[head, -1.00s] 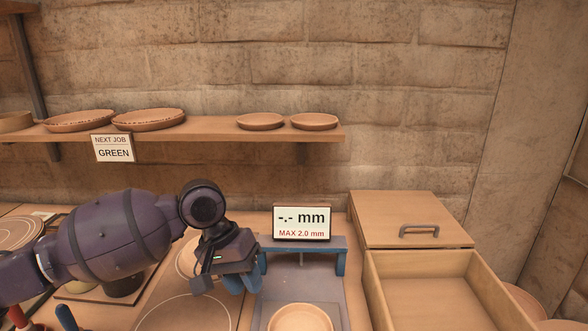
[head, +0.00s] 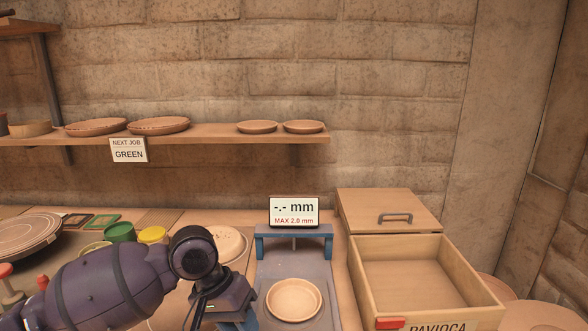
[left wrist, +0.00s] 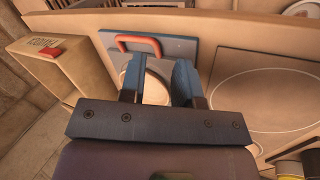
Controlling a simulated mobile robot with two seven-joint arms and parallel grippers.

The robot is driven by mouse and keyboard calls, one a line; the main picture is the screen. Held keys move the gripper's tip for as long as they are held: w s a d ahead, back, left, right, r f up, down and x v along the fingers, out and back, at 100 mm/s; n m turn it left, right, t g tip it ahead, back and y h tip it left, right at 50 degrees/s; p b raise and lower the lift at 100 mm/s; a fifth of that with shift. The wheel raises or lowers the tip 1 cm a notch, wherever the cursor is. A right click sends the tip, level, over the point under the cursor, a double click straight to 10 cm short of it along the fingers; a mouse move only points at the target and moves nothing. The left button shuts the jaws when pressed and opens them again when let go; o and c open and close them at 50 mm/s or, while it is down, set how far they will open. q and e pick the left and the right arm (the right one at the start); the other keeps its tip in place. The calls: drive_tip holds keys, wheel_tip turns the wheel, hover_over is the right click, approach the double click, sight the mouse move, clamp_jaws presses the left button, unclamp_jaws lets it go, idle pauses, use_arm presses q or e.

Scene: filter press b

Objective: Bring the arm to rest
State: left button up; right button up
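My left arm comes in from the left in the head view. Its gripper (head: 240,320) is low in the picture, left of the round clay dish (head: 294,299) on the grey press base. In the left wrist view the two blue fingers of my left gripper (left wrist: 158,78) stand apart with nothing held between them. The dish (left wrist: 156,88) shows beyond the gap, apart from the fingers. The fingertips are partly cut off in the head view. My right gripper is in neither view.
A gauge display (head: 294,211) reading "-.- mm" stands on a blue frame (head: 266,244). An open wooden box (head: 372,292) with a red tab is on the right. A shelf (head: 220,133) with several dishes and a "NEXT JOB GREEN" sign (head: 128,150) is behind. Green and yellow jars (head: 120,232) stand left.

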use_arm(q)
drive_tip(key=s+a+f+t, duration=0.1)
drive_tip(key=s+f+t, duration=0.2)
drive_tip(key=s+f, duration=0.8)
drive_tip(key=s+a+f+n+y, duration=0.2)
drive_tip(key=s+a+f+y, duration=0.1)
drive_tip(key=s+a, duration=0.6)
drive_tip(key=s+a+f+n+y, duration=0.1)
drive_tip(key=s+a+f+y, duration=0.15)
drive_tip(key=s+a, duration=0.65)
drive_tip(key=w+d+f+t, duration=0.1)
drive_tip(key=w+f+t, duration=0.6)
drive_tip(key=f+t, duration=0.1)
drive_tip(key=shift+w+m+t+h, duration=0.3)
drive_tip(key=shift+w+t+h, duration=0.1)
drive_tip(key=shift+h, duration=0.05)
drive_tip(key=shift+f, duration=0.1)
